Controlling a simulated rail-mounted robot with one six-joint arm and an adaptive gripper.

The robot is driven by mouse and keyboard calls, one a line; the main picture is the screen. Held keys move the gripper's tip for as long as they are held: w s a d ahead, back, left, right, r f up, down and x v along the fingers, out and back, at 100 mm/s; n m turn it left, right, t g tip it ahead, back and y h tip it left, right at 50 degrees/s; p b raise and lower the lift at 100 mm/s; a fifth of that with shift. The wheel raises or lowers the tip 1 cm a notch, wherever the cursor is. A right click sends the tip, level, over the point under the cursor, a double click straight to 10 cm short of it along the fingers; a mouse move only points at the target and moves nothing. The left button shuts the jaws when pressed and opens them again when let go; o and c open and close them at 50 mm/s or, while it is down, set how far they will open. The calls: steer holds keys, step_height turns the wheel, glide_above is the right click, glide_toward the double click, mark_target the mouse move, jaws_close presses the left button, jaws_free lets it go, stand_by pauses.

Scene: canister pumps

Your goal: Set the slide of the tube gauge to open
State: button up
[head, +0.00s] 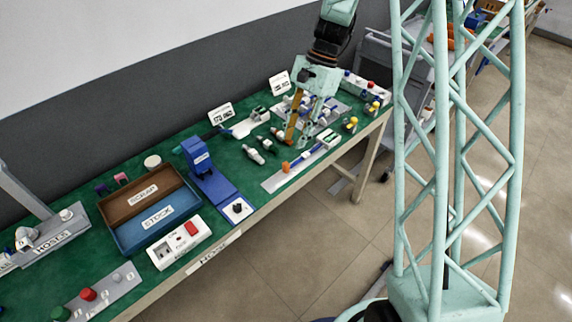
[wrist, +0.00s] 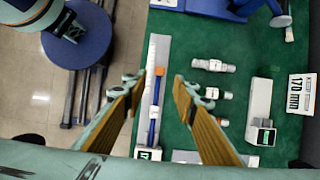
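The likely tube gauge is a long pale strip (head: 272,183) near the table's front edge. It carries an orange block (head: 286,167), a blue bar and a white end block with a green display (head: 328,137). The wrist view shows the strip (wrist: 162,50) upright in the picture, with the orange block (wrist: 158,71) at mid-strip, the blue bar (wrist: 154,115) below it and the display block (wrist: 148,154) at the bottom. My gripper (head: 298,141) is above the bench; its tan fingers (wrist: 158,80) are apart and empty, either side of the strip in the picture. Its height is unclear.
Several pale fittings (wrist: 214,66) lie right of the strip. Beyond them is a white device (wrist: 260,98) with a 170 mm sign (wrist: 299,94). A blue stand (head: 203,164), a two-part tray (head: 126,238) and a switch box (head: 180,243) are farther left.

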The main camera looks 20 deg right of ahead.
mark_target(286, 163)
steer(key=b+x, duration=0.2)
steer(key=x, duration=0.9)
jaws_close()
